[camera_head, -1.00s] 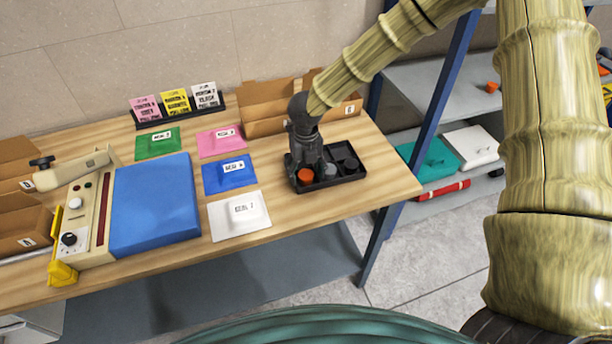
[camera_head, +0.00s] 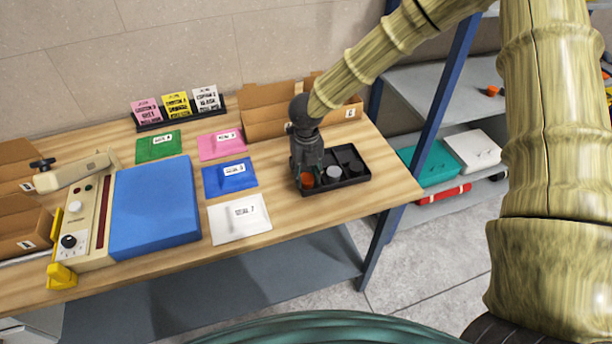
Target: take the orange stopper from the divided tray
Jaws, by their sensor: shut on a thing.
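The divided tray (camera_head: 338,184) is black and sits at the right end of the wooden workbench. The orange stopper (camera_head: 307,180) is at the tray's left front compartment. My gripper (camera_head: 304,178) points down over the tray's left side and is shut on the orange stopper. Its fingers partly hide the stopper. I cannot tell whether the stopper is clear of the compartment floor. A grey stopper (camera_head: 334,172) stands in the compartment to the right, with dark pieces (camera_head: 354,168) further right.
Green, pink, blue (camera_head: 230,177) and white (camera_head: 239,216) labelled packets lie left of the tray. A cardboard bin (camera_head: 265,112) stands behind it. A blue shelf post (camera_head: 440,95) rises at the right.

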